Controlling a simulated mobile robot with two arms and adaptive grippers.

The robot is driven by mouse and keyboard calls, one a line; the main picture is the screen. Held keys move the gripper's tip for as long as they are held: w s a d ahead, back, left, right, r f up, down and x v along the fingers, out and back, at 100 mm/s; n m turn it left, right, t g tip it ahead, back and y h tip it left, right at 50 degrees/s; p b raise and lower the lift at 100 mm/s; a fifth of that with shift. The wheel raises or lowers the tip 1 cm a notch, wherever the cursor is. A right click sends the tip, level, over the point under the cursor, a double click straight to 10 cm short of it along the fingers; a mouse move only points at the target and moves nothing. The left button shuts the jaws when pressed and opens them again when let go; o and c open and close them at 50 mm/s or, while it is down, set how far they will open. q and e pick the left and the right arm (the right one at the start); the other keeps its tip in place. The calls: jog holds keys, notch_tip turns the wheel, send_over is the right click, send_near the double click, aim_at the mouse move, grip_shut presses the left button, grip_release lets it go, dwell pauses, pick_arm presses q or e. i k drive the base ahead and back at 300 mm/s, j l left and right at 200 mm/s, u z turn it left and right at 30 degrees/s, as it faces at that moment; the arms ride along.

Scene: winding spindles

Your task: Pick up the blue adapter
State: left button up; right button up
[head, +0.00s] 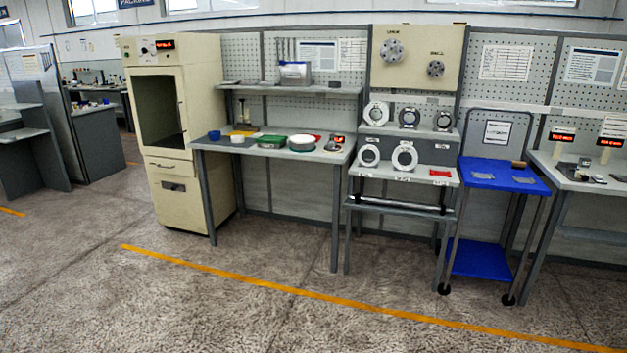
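A small blue round piece (214,135) sits at the left end of the grey bench top (222,148). It is the only small blue round piece that I can make out, but it is too small to tell for sure that it is the adapter. A white round piece (238,139) stands to its right. Neither of my grippers is in view.
A beige cabinet (198,85) stands left. A rack with ring-shaped parts (405,156) and a blue cart (490,184) stand right. The floor in front is clear.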

aim_at(214, 135)
jog(key=i+j+u, duration=0.15)
jog(key=i+u, duration=0.85)
jog(key=i+l+u, duration=0.45)
jog(key=i, duration=0.15)
jog(key=i+j, duration=0.1)
jog(key=i, duration=0.5)
jog(key=i+j+z, duration=0.1)
jog(key=i, duration=0.55)
jog(key=i+j, duration=0.2)
jog(key=i, duration=0.4)
